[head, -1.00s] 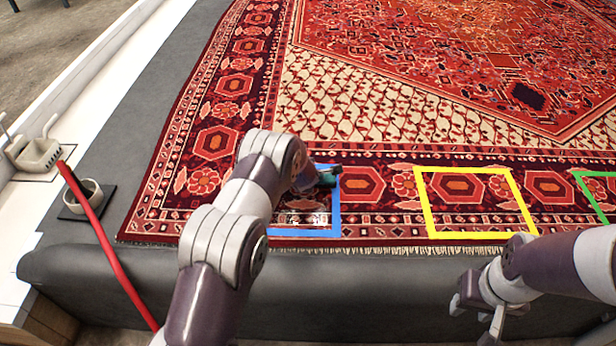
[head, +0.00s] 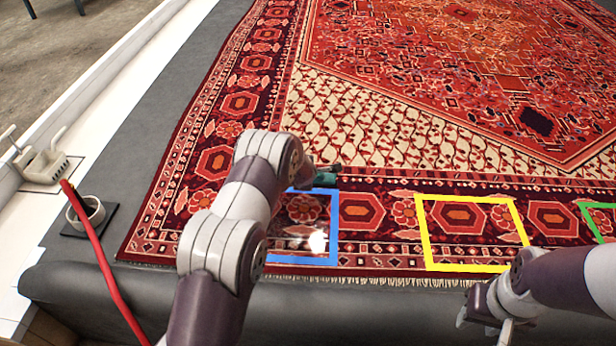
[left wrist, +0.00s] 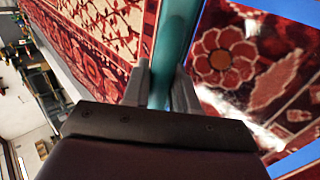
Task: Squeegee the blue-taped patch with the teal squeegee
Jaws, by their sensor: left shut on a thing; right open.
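The blue-taped patch (head: 336,228) lies on the near border of the red rug, partly hidden by my left arm. Its carpet shows a bright, shiny spot near the front. The teal squeegee (head: 322,179) shows just past the patch's far edge, mostly behind my arm. In the left wrist view the teal handle (left wrist: 174,50) stands between the two fingers of my left gripper (left wrist: 162,85), which is shut on it. The head view hides that gripper. My right gripper (head: 488,312) is open and empty, near the front edge at right.
A yellow-taped patch (head: 423,232) and a green-taped patch (head: 597,222) lie to the right on the rug (head: 400,120). A red hose (head: 100,250), a beige fixture (head: 42,166) and a round holder (head: 88,213) are at left. The grey front edge (head: 350,292) is padded.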

